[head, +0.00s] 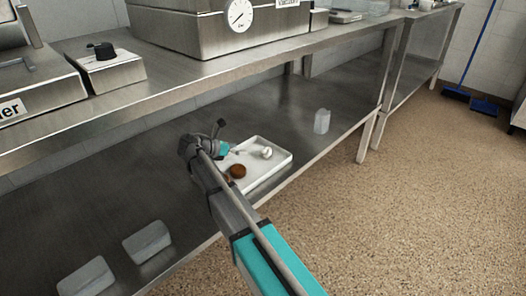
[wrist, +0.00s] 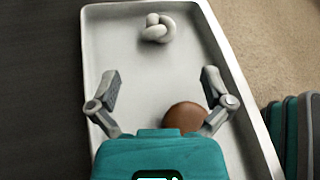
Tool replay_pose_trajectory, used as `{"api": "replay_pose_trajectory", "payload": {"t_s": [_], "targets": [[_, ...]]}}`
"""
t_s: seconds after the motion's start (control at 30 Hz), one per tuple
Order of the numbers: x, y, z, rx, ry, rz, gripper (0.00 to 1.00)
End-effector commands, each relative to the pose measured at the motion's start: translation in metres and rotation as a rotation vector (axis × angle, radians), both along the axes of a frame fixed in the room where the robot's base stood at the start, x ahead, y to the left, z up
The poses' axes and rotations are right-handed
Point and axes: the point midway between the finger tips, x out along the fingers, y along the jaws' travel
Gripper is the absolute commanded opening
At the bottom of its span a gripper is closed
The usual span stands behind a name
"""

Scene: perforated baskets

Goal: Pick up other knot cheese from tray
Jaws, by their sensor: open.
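A white knot cheese (wrist: 158,28) lies at the far end of the white tray (wrist: 110,32). In the head view the knot (head: 266,152) lies toward the right side of the tray (head: 282,163). A round brown thing (wrist: 185,117) lies on the tray, partly hidden by my gripper's right finger in the wrist view; it also shows in the head view (head: 237,171). My gripper (wrist: 158,82) is open and empty over the tray. The knot is beyond its fingertips, apart from them. In the head view my gripper (head: 232,152) is partly hidden by my arm.
The tray stands on a lower steel shelf (head: 340,85), under a steel worktop (head: 300,45). A translucent container (head: 322,121) stands right of the tray. Two more containers (head: 147,241) (head: 87,277) are at the front left. A table leg (head: 380,115) stands at right.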

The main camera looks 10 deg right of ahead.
Motion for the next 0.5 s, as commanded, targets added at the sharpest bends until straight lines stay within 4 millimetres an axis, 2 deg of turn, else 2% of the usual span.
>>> {"api": "replay_pose_trajectory", "payload": {"t_s": [0.27,0.5], "targets": [[-0.001,0.01,-0.001,0.0,-0.001,0.015,1.0],[0.003,-0.001,-0.009,0.0,-0.001,0.018,1.0]]}}
